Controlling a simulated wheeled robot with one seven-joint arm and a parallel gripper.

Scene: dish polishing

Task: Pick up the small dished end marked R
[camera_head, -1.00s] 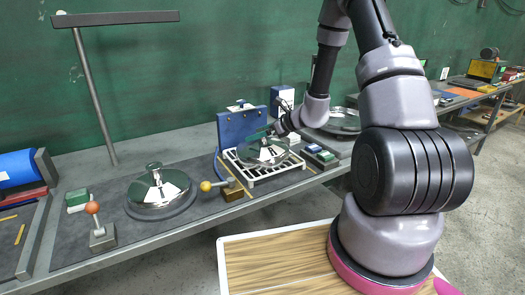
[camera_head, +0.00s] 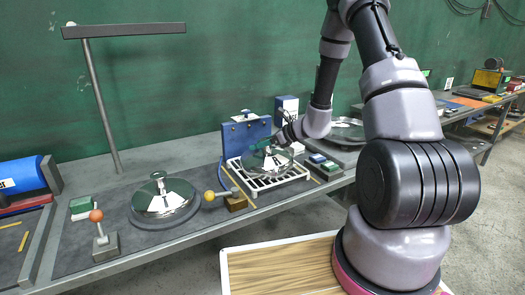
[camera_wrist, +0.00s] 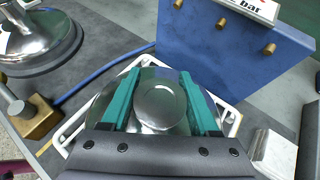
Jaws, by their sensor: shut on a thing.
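A shiny small dished end (camera_head: 267,164) with a round knob on top is at the white wire rack (camera_head: 294,176). Its lettering is too small to read as R. My gripper (camera_head: 266,148) is over it from above. In the wrist view, the teal fingers (camera_wrist: 160,98) are shut on the dished end's knob (camera_wrist: 160,106), one on each side. The dish spreads out beneath them, with the rack's rim around it. I cannot tell whether the dish touches the rack. A larger dished end (camera_head: 165,198) sits on a round base to the left.
A blue panel (camera_head: 246,136) stands close behind the rack. A yellow-ball lever (camera_head: 210,196) stands left of the rack, and an orange-ball lever (camera_head: 97,216) farther left. A lamp (camera_head: 122,30) overhangs the bench's left side.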

